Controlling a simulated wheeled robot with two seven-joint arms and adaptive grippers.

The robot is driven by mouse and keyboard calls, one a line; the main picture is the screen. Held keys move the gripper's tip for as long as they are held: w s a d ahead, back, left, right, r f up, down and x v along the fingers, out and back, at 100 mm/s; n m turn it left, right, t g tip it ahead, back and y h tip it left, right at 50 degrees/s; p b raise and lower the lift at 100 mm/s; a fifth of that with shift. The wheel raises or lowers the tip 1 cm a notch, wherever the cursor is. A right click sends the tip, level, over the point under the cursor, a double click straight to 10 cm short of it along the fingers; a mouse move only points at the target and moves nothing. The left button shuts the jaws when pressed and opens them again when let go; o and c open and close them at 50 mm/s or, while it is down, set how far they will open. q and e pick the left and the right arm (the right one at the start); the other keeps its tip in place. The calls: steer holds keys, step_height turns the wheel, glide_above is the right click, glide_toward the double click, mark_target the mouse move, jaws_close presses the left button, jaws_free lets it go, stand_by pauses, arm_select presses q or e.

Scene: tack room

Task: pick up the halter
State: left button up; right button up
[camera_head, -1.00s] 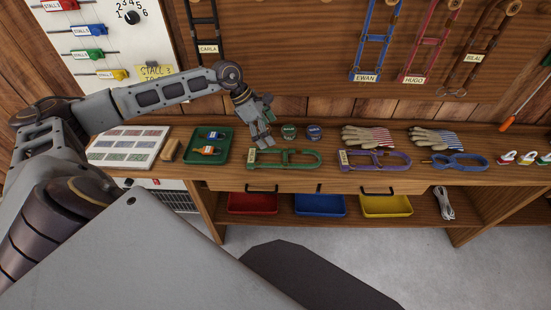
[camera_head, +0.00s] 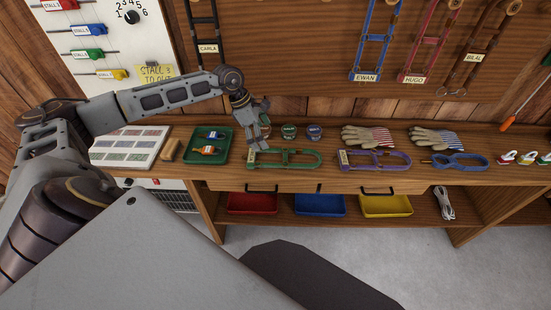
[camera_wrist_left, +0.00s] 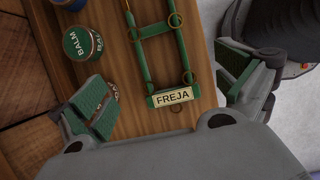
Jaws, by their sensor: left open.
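A green halter (camera_head: 287,153) with a name tag lies flat on the wooden bench. In the left wrist view its tag (camera_wrist_left: 174,96) reads FREJA, and its straps and rings (camera_wrist_left: 160,45) run away from the tag. My left gripper (camera_head: 257,143) is open above the halter's tag end. In the left wrist view the fingers (camera_wrist_left: 172,92) are spread wide on either side of the tag, with nothing held. A purple halter (camera_head: 385,167) and a blue halter (camera_head: 462,154) lie farther right on the bench. My right gripper is not in view.
Tins (camera_head: 289,131) stand just behind the green halter; one (camera_wrist_left: 82,43) reads BALM. Gloves (camera_head: 368,137) lie behind the purple halter. Several halters (camera_head: 374,40) hang on the back board. Coloured bins (camera_head: 320,205) sit on the lower shelf.

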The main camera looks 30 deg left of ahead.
mark_target(278, 160)
arm_select(q)
steer(key=x, duration=0.3)
steer(key=shift+d+f, duration=0.1)
steer(key=shift+f, duration=0.15)
steer(key=shift+w+d+f, duration=0.1)
steer(key=shift+d+f, duration=0.05)
steer(key=shift+f, duration=0.25)
steer(key=shift+w+d+f, duration=0.1)
steer(key=shift+f, duration=0.3)
steer(key=shift+w+d+f, duration=0.15)
steer(key=shift+d+f, duration=0.1)
steer(key=shift+f, duration=0.3)
steer(key=x, duration=0.2)
steer(key=shift+w+d+f, duration=0.15)
steer(key=shift+d+f, duration=0.05)
steer(key=shift+f, duration=0.15)
steer(key=shift+w+d+f, duration=0.1)
steer(key=shift+d+f, duration=0.05)
steer(key=shift+f, duration=0.3)
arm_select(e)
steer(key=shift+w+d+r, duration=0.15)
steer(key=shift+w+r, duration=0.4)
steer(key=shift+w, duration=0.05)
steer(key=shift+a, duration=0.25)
